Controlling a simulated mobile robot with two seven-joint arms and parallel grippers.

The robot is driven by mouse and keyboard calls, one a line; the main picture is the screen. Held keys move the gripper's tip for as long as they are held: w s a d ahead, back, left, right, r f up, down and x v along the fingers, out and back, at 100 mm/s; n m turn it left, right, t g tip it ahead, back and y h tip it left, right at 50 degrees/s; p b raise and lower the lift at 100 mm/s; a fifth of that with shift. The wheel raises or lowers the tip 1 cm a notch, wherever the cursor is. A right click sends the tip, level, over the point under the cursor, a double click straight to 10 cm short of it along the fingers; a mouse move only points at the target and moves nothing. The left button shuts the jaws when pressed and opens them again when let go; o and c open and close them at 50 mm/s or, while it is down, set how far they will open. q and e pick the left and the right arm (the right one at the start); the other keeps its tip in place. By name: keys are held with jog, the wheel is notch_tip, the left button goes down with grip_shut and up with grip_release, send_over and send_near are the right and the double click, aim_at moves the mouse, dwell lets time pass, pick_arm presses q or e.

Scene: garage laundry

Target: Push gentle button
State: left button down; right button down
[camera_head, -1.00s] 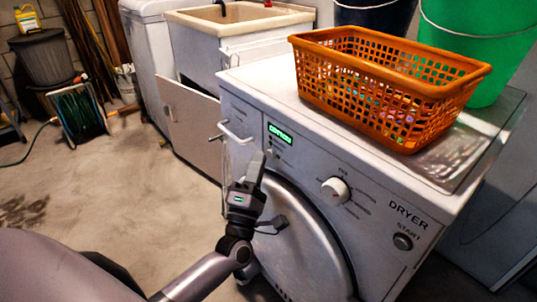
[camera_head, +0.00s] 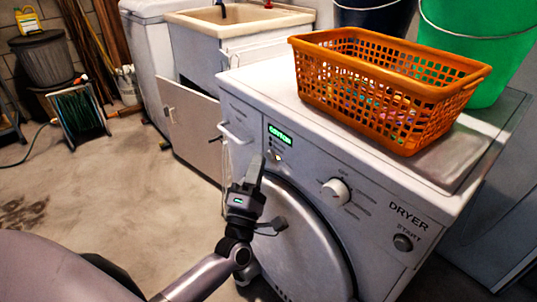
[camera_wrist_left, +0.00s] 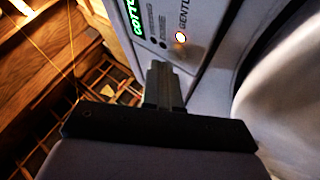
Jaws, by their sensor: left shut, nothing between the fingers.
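The white dryer (camera_head: 310,170) has a green display (camera_head: 279,135) at the upper left of its front, with a short column of small buttons below it. The gentle button (camera_head: 278,157) glows yellow-orange; in the left wrist view it shows lit (camera_wrist_left: 180,37) beside the partly cut-off label "GENTL". My left gripper (camera_head: 257,163) is shut and empty, close in front of the panel and just left of the lit button. In the left wrist view its fingertips (camera_wrist_left: 162,68) lie below the lit button, with a visible gap.
The dryer's knob (camera_head: 335,191) and start button (camera_head: 403,242) are to the right. A sink (camera_head: 240,20) is behind; open floor lies left.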

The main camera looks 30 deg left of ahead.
pick_arm(q)
jog(key=shift+s+a, duration=0.2)
jog(key=shift+s, duration=0.2)
jog(key=s+a+p, duration=0.2)
jog(key=s, duration=0.3)
jog(key=shift+s+a, duration=0.15)
jog(key=shift+s, duration=0.15)
dwell(0.5)
